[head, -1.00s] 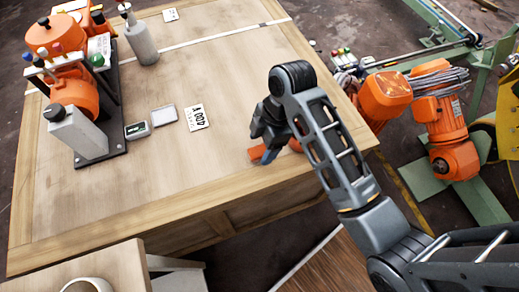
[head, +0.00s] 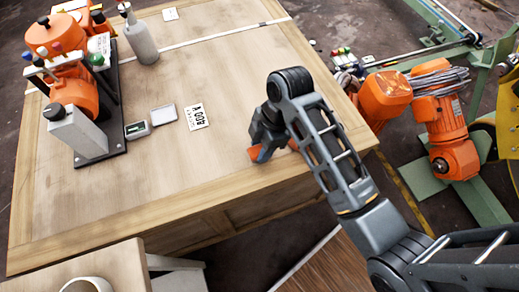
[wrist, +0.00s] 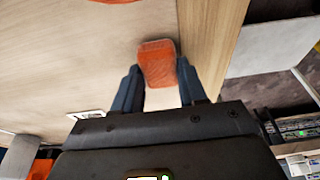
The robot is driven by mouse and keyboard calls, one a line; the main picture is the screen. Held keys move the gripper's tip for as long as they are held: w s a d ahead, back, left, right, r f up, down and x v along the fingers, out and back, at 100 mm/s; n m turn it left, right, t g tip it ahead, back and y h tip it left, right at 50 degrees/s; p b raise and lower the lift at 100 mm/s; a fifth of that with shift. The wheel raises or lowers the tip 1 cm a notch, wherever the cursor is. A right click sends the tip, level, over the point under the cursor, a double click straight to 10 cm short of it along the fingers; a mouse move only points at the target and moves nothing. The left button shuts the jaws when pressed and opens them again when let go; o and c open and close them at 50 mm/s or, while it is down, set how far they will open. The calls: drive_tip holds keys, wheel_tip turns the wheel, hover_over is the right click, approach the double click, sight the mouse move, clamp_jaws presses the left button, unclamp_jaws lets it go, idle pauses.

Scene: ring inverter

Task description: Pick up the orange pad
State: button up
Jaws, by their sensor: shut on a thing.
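The orange pad (wrist: 157,63) lies between the two blue fingers of my gripper (wrist: 158,82) in the wrist view, its far end sticking out past the fingertips. In the head view the orange pad (head: 256,153) shows at the near right part of the wooden table (head: 150,200), close to its front edge. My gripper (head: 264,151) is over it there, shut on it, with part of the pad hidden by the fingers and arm. I cannot tell whether the pad touches the tabletop.
An orange machine on a dark base (head: 100,150) stands at the table's left, with a grey bottle (head: 142,45) behind. A white label card (head: 196,117) and small grey trays lie mid-table. Orange motors (head: 385,98) stand beyond the right edge. The table's front middle is clear.

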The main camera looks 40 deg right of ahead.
sight(260, 149)
drive_tip(key=shift+c, duration=0.5)
drive_tip(key=shift+r, duration=0.15)
wheel_tip(260, 149, up, 4)
drive_tip(key=shift+w+r, duration=0.1)
drive_tip(key=s+d+r+p, duration=0.4)
drive_tip(key=d+r+p, duration=0.1)
drive_tip(key=d, duration=0.6)
drive_tip(key=shift+r, duration=0.75)
